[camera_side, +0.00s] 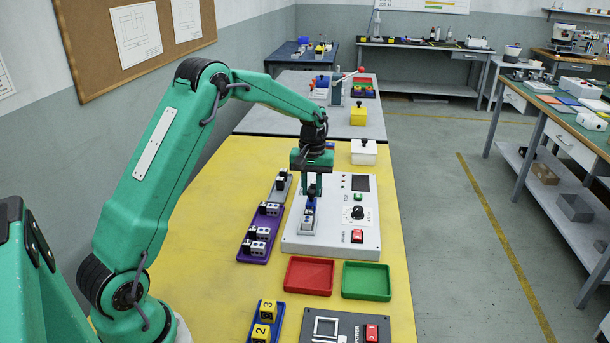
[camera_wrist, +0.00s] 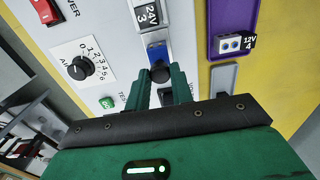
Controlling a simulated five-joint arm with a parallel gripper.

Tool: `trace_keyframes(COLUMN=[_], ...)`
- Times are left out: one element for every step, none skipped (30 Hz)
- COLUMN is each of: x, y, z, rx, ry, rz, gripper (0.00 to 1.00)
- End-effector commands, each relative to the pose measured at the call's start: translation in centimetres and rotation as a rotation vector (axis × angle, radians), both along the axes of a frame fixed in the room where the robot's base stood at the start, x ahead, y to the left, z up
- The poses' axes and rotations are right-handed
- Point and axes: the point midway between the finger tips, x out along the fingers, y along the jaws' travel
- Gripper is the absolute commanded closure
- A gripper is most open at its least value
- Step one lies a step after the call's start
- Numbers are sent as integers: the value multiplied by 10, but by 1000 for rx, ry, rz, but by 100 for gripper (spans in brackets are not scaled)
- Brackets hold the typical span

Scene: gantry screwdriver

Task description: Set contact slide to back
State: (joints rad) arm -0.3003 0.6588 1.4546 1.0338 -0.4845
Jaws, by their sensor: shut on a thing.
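The contact slide is a blue block (camera_wrist: 157,52) with a black round knob (camera_wrist: 160,73), set in a metal channel on the white tester panel (camera_side: 345,243). A module labelled "24V 3" (camera_wrist: 149,15) sits in the same channel, at the blue block's far side from my gripper in the wrist view. In the side view, blue (camera_side: 310,203) shows just below my gripper (camera_side: 313,192). In the wrist view my gripper (camera_wrist: 160,84) has its two green fingers closed on the black knob. The fingers and gripper body hide part of the channel.
The panel carries a dial (camera_side: 357,213), a red power switch (camera_side: 357,236) and a green button (camera_side: 358,196). Red (camera_side: 309,276) and green (camera_side: 366,281) trays lie in front, with a yellow-block rack (camera_side: 264,322) nearer.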

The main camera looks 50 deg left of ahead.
Motion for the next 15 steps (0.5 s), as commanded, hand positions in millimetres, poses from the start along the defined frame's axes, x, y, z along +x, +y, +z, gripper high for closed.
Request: trace_keyframes(x=[3,3,4,4,4,4,4,5,5,5,5,5,4,4,4], y=[3,3,4,4,4,4,5,5,5,5,5,5,5,4,4], z=[1,1,2,2,2,2,2,2,2,2,2,2,2,2,1], rx=[2,3,3,3,4,4,4,4,5,5,4,4,4,4,4], ry=[-8,-8,-10,-10,-11,-13,-13,-14,-15,-16,-16,-14,-14,-13,-12], rz=[2,2,2,2,2,3,3,3,4,4,4,3,3,3,2], gripper=[100,100,100,100,100,100,100,100,100,73,68,60,55,55,55])
